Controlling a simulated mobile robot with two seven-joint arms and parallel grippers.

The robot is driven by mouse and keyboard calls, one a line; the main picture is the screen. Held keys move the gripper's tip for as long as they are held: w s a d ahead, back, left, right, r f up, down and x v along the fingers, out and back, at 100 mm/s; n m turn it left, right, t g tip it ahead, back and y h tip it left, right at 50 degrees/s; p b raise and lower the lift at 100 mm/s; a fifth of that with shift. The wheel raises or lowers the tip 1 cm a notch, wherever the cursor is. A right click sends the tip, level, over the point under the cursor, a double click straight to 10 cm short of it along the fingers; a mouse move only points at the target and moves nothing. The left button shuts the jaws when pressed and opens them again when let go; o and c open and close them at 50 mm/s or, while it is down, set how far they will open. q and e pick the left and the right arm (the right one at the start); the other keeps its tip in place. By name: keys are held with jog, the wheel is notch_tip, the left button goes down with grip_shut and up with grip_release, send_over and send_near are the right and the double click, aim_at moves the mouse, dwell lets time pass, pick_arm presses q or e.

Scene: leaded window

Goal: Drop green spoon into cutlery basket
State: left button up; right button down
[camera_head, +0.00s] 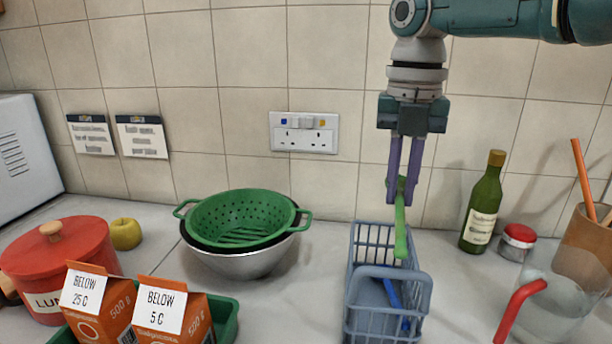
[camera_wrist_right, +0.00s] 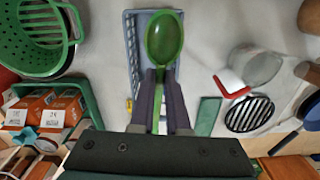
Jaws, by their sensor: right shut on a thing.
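My right gripper (camera_head: 404,190) points down and is shut on the green spoon (camera_head: 401,235), which hangs upright below the fingertips. The blue-grey cutlery basket (camera_head: 390,272) stands on the counter beneath. In the head view the spoon's lower end overlaps the basket's opening; whether it is below the rim is hard to tell. A blue utensil (camera_head: 394,297) leans inside the basket. In the right wrist view the green spoon's bowl (camera_wrist_right: 164,40) shows beyond the fingers (camera_wrist_right: 160,78), over the basket (camera_wrist_right: 131,48). My left gripper is not in view.
A green colander (camera_head: 240,212) in a metal bowl stands left of the basket. A red pot (camera_head: 60,262) and orange cartons (camera_head: 160,312) are at far left. A green bottle (camera_head: 484,205), a red-lidded jar (camera_head: 517,240) and a glass (camera_head: 545,300) stand right. The tiled wall is behind.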

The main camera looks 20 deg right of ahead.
aim_at(400, 192)
jog(key=c, duration=0.8)
grip_release()
notch_tip(400, 192, up, 10)
jog(key=shift+r+b, duration=0.1)
jog(key=shift+b, duration=0.25)
